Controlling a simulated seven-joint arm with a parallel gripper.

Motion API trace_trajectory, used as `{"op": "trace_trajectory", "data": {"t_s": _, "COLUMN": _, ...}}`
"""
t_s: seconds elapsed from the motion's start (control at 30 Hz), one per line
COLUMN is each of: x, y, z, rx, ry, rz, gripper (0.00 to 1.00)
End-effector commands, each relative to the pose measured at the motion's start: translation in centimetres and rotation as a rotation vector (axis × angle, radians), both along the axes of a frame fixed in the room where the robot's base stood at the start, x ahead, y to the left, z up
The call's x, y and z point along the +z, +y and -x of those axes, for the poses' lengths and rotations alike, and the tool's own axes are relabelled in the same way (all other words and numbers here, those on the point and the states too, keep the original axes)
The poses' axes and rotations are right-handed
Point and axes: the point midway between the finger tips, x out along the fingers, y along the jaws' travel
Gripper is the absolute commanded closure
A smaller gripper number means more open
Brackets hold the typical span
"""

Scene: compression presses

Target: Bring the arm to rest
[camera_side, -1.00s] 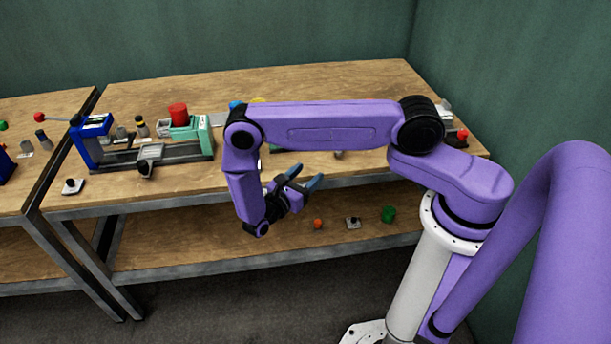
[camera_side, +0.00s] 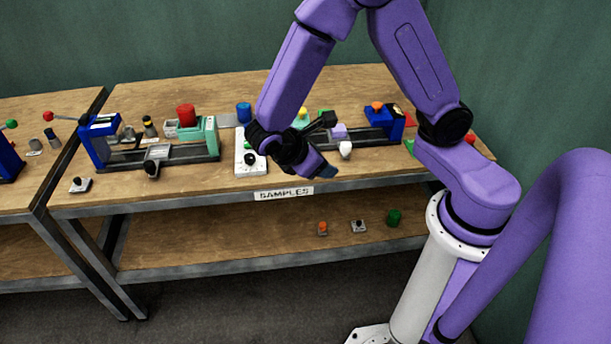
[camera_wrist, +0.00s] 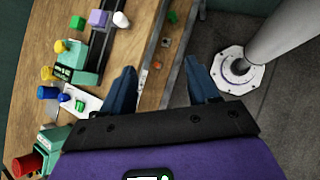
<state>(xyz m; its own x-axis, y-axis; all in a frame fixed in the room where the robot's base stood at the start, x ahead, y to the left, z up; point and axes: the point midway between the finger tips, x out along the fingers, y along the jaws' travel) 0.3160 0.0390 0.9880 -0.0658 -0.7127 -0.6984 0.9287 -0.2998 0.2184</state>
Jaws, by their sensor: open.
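My gripper (camera_side: 328,147) hangs over the front part of the long workbench in the side view, with the purple arm bent above it. In the wrist view, the two blue-grey fingers of my gripper (camera_wrist: 160,70) are spread apart with nothing between them. The bench top (camera_side: 220,185) lies beneath and behind the gripper. I cannot tell the exact height of the gripper above it.
A blue and green press (camera_side: 207,135) stands left on the bench, with a red cylinder (camera_side: 186,115) on it. Another blue press (camera_side: 384,125) stands right. A white plate (camera_side: 250,165) lies near the gripper.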

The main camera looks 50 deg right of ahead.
Motion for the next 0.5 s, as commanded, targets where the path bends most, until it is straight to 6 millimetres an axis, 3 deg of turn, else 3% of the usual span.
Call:
{"op": "trace_trajectory", "data": {"t_s": 0.1, "x": 1.9, "y": 0.5, "z": 2.3, "rx": -0.013, "ry": -0.037, "rz": -0.132, "gripper": 0.41}}
{"op": "trace_trajectory", "data": {"t_s": 0.5, "x": 6.6, "y": 1.4, "z": 10.7, "rx": -0.048, "ry": -0.107, "rz": -0.581, "gripper": 0.41}}
